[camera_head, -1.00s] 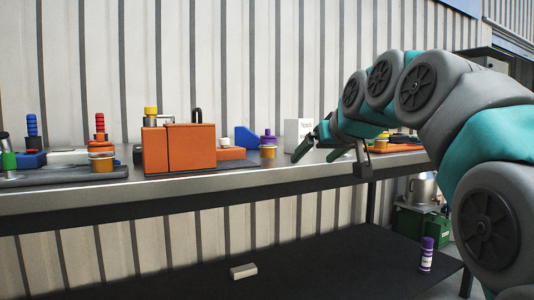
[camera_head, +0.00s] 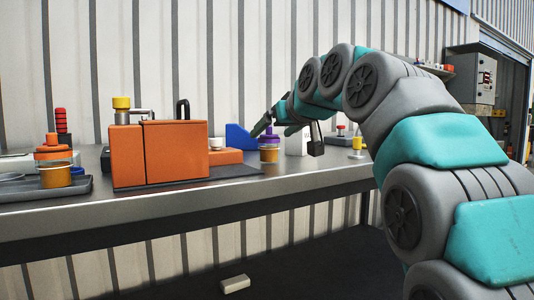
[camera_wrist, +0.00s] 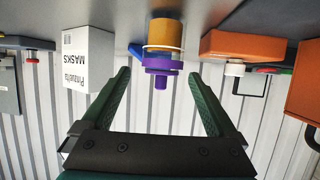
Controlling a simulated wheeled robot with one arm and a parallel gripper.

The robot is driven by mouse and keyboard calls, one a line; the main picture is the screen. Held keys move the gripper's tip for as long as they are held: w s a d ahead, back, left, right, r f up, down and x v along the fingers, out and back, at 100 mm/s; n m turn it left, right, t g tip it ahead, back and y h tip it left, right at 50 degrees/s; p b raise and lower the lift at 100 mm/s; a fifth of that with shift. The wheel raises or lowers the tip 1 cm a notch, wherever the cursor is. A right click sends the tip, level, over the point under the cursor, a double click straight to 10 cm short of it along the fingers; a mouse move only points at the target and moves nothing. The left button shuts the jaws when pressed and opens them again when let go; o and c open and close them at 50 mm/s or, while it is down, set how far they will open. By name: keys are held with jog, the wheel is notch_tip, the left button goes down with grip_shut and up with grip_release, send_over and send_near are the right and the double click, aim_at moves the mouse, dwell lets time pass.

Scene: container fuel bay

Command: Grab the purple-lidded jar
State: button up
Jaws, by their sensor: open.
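The purple-lidded jar (camera_head: 269,155) stands upright on the metal workbench, right of the orange box, with an amber body. In the wrist view, which is upside down, the jar (camera_wrist: 165,38) lies centred beyond the fingertips, its purple lid towards me. My gripper (camera_wrist: 160,72) is open and empty, with one dark green finger on each side of the jar's line. In the head view my gripper (camera_head: 272,130) is beside the jar's top, partly overlapping it. I cannot tell the exact gap, but the fingers do not enclose the jar.
A large orange box (camera_head: 160,155) and a blue wedge (camera_head: 238,138) stand left of the jar. A white masks box (camera_wrist: 88,60) stands close beside it. A tray with an orange-topped jar (camera_head: 54,160) is at far left. A pale block (camera_head: 235,284) lies on the lower shelf.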

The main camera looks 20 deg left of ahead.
aim_at(269, 135)
jog(key=shift+x, duration=2.8)
jog(key=shift+s, duration=0.1)
jog(key=shift+f, duration=0.1)
grip_shut()
jog(key=shift+r+p, duration=0.9)
jog(key=shift+r, duration=0.9)
